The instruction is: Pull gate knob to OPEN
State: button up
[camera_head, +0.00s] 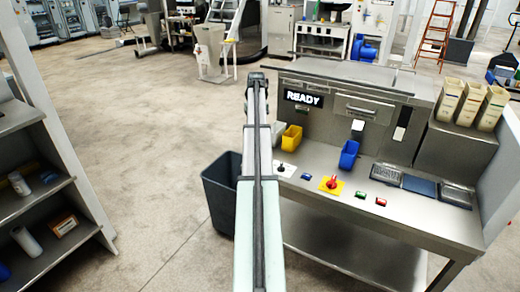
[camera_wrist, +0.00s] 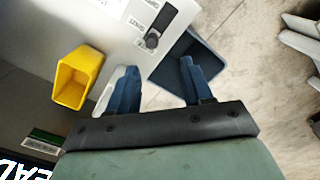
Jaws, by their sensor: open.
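The plate's small print is hard to read. In the head view, a white plate with a dark knob (camera_head: 281,168) sits at the bench's left front. My gripper (camera_wrist: 161,88) has two blue fingers spread apart with nothing between them. In the picture, the knob lies above the gap between the fingers, apart from both. In the head view my arm hides the gripper.
A yellow bin (camera_wrist: 78,77) stands left of the fingers. A dark waste bin (camera_head: 220,190) stands on the floor at the bench's left end. A red knob on a yellow plate (camera_head: 331,184) and a blue scoop-like bin (camera_head: 348,155) are farther right. The display (camera_head: 303,98) reads READY.

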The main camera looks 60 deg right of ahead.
jog(key=f, duration=0.8)
jog(key=s+d+f, duration=0.1)
jog(key=f, duration=0.3)
jog(key=shift+f, duration=0.1)
jog(key=shift+c, duration=0.3)
grip_shut()
dwell(0.4)
